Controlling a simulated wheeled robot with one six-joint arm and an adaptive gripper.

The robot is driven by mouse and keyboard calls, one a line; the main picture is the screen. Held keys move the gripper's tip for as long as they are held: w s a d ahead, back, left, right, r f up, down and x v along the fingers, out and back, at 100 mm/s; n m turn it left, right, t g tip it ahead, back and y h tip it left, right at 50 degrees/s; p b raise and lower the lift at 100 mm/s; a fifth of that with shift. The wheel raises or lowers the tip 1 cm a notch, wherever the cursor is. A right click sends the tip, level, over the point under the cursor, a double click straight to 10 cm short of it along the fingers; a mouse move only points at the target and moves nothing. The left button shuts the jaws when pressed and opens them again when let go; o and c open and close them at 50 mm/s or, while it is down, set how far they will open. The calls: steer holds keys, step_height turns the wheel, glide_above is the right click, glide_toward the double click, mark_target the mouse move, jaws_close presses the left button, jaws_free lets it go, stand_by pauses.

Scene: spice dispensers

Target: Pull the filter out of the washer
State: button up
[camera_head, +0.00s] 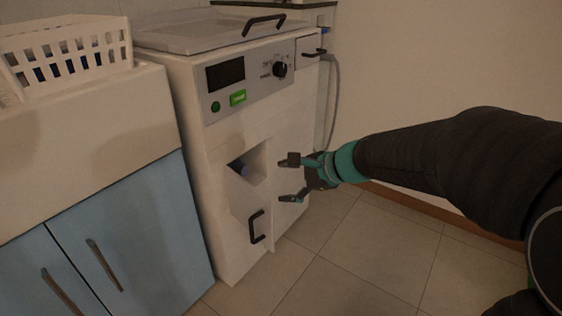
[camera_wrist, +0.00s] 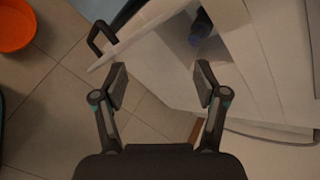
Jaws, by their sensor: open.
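The white washer (camera_head: 290,110) stands in the middle of the head view, with a dial and buttons on its front panel. Low on its front is a square opening, and a flap with a black handle (camera_head: 257,227) is swung down below it. Inside the opening is a dark blue filter (camera_head: 243,168); it also shows in the wrist view as a dark bluish round thing (camera_wrist: 201,27), partly in shadow. My gripper (camera_head: 289,178) is open and empty, to the right of the opening and in front of the washer. In the wrist view its two fingers (camera_wrist: 161,86) are spread apart, short of the filter.
A counter with blue cabinet doors (camera_head: 150,235) stands left of the washer, with a white basket (camera_head: 85,52) on top. A grey hose (camera_head: 331,100) hangs at the washer's right side. An orange bowl (camera_wrist: 14,25) is on the tiled floor.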

mark_target(246, 171)
steer(key=w+a+f+m+t+y+b, duration=0.1)
steer(key=w+a+f+m, duration=0.1)
steer(key=w+f+m, duration=0.4)
steer(key=w+a+f+m+t+y+b, duration=0.1)
steer(key=w+a+f+m+t, duration=0.15)
steer(key=w, duration=0.45)
steer(key=shift+m+g, duration=0.45)
steer(key=x, duration=1.4)
steer(key=shift+w+d, duration=0.15)
steer(key=shift+w, duration=0.05)
steer(key=shift+b, duration=0.3)
steer(key=shift+r, duration=0.1)
jaws_close()
steer(key=shift+s+d, duration=0.2)
steer(key=shift+d, duration=0.15)
steer(key=s+d+b, duration=0.2)
steer(key=s+d, duration=0.1)
steer(key=d, duration=0.3)
steer(key=shift+s+b, duration=0.35)
steer(key=shift+s, duration=0.05)
stand_by(0.9)
steer(key=shift+d, duration=0.25)
steer(key=shift+s+d, duration=0.5)
steer(key=shift+d, duration=0.35)
steer(key=shift+s+d, duration=0.55)
steer(key=shift+d, duration=0.3)
